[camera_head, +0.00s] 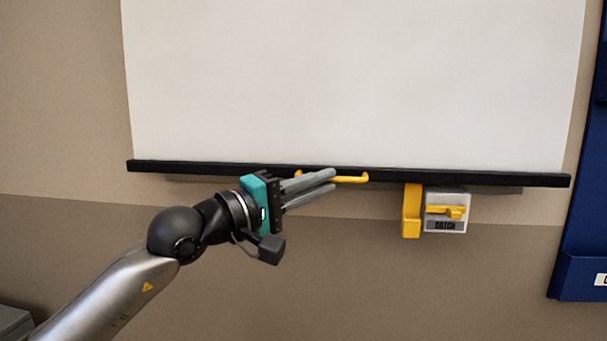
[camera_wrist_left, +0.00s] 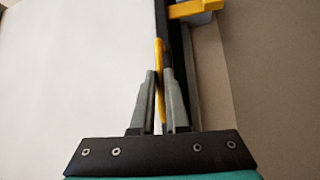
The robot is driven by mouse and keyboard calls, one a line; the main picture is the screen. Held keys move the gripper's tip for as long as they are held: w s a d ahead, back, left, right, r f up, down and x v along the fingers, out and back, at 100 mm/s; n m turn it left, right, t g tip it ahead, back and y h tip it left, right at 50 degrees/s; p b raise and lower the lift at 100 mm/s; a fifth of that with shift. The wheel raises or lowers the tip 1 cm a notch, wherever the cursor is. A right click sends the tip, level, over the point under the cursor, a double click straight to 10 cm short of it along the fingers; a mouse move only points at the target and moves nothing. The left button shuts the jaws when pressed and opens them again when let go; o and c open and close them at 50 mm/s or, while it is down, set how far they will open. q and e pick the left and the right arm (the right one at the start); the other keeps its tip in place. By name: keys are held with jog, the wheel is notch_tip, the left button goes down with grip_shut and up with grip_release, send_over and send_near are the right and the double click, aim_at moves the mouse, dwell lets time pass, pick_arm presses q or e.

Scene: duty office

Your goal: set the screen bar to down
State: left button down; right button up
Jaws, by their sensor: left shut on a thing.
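The screen bar (camera_head: 450,179) is a long black bar along the lower edge of the white screen (camera_head: 350,80). A yellow handle (camera_head: 350,179) is fixed to the bar near its middle. My left gripper (camera_head: 333,180) reaches in from the left and is shut on the yellow handle. In the left wrist view the handle (camera_wrist_left: 159,70) runs between the two grey fingers (camera_wrist_left: 160,90), beside the black bar (camera_wrist_left: 175,45). The fingers hide part of the handle. My right gripper is not in view.
A grey catch box (camera_head: 446,196) with a yellow lever and a yellow bracket (camera_head: 411,210) sits just below the bar, right of my gripper. A blue wall unit (camera_head: 580,240) stands at the far right. The wall below the bar is otherwise clear.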

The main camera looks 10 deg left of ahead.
pick_arm(q)
jog(key=shift+d+f, duration=0.25)
jog(key=shift+f, duration=0.2)
jog(key=c, duration=1.3)
grip_release()
jog(key=o, duration=0.4)
jog(key=shift+r, duration=0.1)
jog(key=shift+a, duration=0.1)
jog(key=shift+b+v, duration=1)
jog(key=shift+v, duration=6.5)
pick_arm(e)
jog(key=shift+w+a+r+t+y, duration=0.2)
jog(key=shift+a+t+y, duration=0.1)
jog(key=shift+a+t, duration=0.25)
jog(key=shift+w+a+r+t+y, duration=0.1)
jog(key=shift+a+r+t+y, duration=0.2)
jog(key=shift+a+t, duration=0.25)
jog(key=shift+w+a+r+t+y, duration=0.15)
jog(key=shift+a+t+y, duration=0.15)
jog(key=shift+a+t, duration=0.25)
